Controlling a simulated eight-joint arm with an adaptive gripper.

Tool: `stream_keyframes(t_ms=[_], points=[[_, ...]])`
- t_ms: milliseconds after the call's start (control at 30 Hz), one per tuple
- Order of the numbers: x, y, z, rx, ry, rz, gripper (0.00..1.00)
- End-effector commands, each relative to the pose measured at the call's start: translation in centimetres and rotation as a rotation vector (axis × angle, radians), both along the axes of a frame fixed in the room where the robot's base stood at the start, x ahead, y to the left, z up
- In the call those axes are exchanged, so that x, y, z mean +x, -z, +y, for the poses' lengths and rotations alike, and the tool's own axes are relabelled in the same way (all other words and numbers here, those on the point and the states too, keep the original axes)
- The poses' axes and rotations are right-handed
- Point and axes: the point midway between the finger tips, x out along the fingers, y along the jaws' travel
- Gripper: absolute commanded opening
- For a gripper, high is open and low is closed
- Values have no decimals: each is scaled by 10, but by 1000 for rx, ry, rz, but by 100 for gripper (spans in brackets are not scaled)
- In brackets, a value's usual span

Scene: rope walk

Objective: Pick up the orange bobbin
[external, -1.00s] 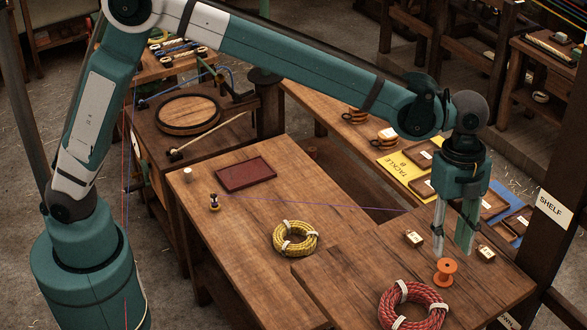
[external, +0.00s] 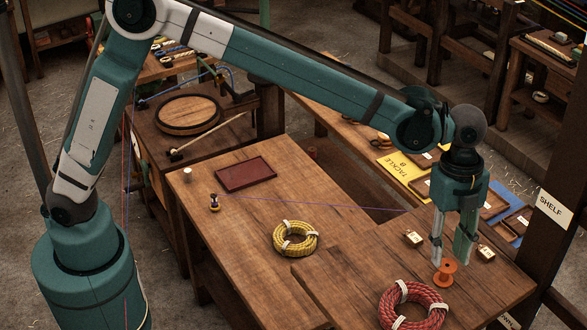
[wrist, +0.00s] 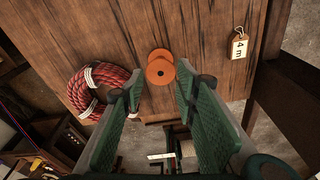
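The orange bobbin (external: 445,272) stands upright on the wooden table near its right front part, beside the red rope coil. In the wrist view the bobbin (wrist: 160,69) shows from above, just beyond the fingertips and roughly centred between them. My gripper (external: 448,257) is open and empty, pointing down. In the external view its fingertips are close above the bobbin, and one finger partly overlaps it. In the wrist view both fingers (wrist: 158,92) are spread apart with a gap between them. I cannot tell whether either finger touches the bobbin.
A red rope coil (external: 413,306) lies close to the bobbin. A yellow rope coil (external: 295,238) and a dark red tray (external: 246,176) lie further left. Small tags (external: 486,253) lie near the right edge. A post with a SHELF sign (external: 554,210) stands at the right.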

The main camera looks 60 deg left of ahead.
Motion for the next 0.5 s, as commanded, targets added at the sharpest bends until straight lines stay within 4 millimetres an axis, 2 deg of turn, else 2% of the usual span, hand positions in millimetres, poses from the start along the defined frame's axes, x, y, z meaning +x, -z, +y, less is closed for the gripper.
stream_keyframes(t_ms=[300, 500], points=[[0, 34, -3, 0, 0, 0, 30], [-1, 48, -5, 0, 0, 0, 30]])
